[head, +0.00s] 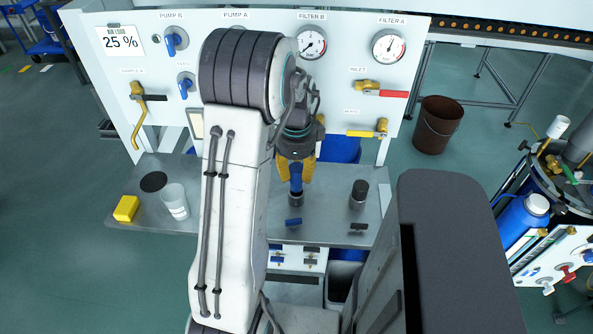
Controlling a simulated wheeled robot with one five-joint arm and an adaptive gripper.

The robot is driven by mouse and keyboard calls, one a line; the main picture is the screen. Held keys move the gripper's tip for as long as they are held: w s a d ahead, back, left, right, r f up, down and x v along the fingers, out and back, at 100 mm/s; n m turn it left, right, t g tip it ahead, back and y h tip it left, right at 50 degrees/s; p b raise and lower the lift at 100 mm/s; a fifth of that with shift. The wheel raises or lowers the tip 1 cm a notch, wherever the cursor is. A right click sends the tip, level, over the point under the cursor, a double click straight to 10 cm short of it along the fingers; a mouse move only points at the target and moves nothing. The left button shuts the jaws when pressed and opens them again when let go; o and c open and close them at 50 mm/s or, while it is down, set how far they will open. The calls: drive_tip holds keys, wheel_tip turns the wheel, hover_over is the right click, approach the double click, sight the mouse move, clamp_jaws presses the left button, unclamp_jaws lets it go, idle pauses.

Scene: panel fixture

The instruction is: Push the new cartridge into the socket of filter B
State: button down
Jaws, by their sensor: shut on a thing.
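My gripper (295,173), with yellow fingers, points down over the bench and is shut on a blue cartridge (296,184). The cartridge looks about upright. Its lower end meets a dark round socket (296,200) on the bench, roughly below the FILTER B gauge (311,43). I cannot tell how deep the cartridge sits. A small blue handle (293,221) lies just in front of this socket. My arm hides part of the panel and the bench to the left. The cartridge's upper end is hidden by the gripper.
A dark cylinder (359,194) stands to the right, with a black handle (359,226) in front. The panel (345,80) with valves rises behind. A brown bucket (438,124) stands on the floor.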

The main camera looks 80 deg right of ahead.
sight(297, 184)
drive_tip(key=shift+f+b, duration=2.05)
drive_tip(key=shift+f, duration=0.5)
drive_tip(key=c, duration=0.8)
unclamp_jaws()
drive_tip(key=shift+r, duration=0.15)
